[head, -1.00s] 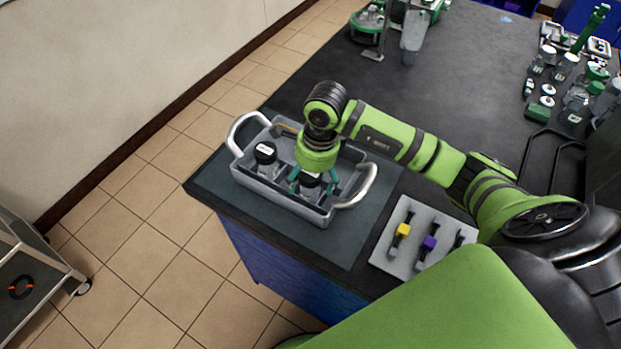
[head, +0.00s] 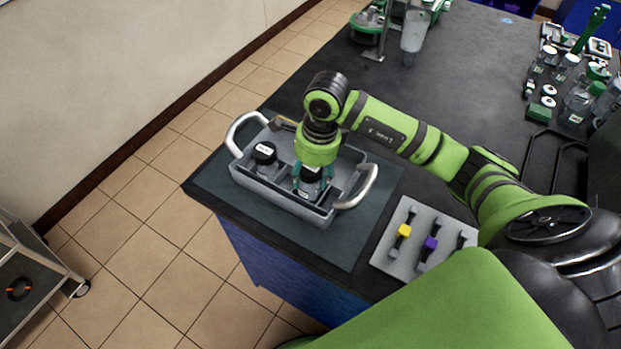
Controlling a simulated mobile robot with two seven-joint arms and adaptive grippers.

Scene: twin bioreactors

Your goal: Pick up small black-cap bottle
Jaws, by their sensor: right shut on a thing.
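The small black-cap bottle (head: 309,175) is in the right part of a grey tray (head: 283,203) with two light handles. My right gripper (head: 311,180) points down over the tray and is shut on the bottle's black cap. The fingers and the wrist above hide part of the bottle. I cannot tell whether its base still touches the tray floor. A second black-capped bottle (head: 265,156) with a white label on top stands in the tray's left part, apart from the gripper. My left gripper is not in view.
The tray sits on a dark mat (head: 345,245) at the table corner. A grey plate (head: 422,236) with yellow and purple clips lies to the right. Several bottles and green-lidded jars stand at the far right. A green device (head: 368,25) stands at the back.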

